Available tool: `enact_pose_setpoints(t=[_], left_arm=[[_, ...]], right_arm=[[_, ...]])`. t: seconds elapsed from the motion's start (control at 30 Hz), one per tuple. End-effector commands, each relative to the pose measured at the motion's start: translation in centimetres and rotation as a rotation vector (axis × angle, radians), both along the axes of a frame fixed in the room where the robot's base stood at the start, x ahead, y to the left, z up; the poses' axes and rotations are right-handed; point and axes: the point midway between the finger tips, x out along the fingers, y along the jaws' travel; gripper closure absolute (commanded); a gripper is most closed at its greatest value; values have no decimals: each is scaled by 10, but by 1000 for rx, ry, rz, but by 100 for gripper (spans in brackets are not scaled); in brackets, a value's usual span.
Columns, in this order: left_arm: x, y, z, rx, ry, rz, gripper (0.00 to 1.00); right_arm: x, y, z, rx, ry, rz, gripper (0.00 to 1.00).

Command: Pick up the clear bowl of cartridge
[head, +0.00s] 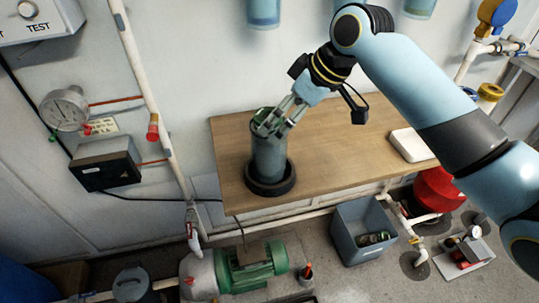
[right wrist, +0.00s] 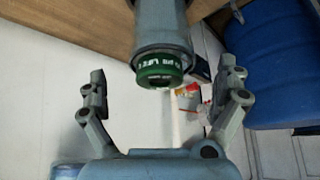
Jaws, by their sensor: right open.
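The clear bowl (head: 269,158) is a bluish, see-through cylinder standing upright in a round black base (head: 270,184) on the wooden table. Its body also shows in the right wrist view (right wrist: 161,25), with a green lettered end (right wrist: 159,67) turned toward the camera. My right gripper (head: 276,119) is at the top of the bowl, slanting in from the upper right. In the right wrist view its two fingers (right wrist: 165,85) are spread wide, with the green end between and ahead of them and visible gaps on both sides. My left gripper is out of view.
The wooden table (head: 345,155) is mostly bare, with a white block (head: 411,145) at its right. Below stand a grey bin (head: 362,228) and a green motor (head: 250,267). A pipe (head: 150,90) and a gauge (head: 65,108) are at the left wall.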

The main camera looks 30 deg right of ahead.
Motion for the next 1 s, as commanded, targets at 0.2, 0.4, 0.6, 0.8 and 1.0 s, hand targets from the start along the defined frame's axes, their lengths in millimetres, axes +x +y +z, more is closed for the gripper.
enact_pose_setpoints(t=[0.2, 0.4, 0.6, 0.8, 1.0], left_arm=[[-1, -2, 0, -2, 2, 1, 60], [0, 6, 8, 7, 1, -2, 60], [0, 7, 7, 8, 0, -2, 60], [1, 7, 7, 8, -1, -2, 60], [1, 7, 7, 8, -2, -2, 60]], right_arm=[[9, 6, -18, 1, 0, -2, 0], [22, 18, -41, 1, 1, -3, 0], [30, 22, -59, -1, -2, -2, 0], [30, 21, -60, -2, -3, -2, 0], [30, 21, -60, -2, -1, -2, 25]])
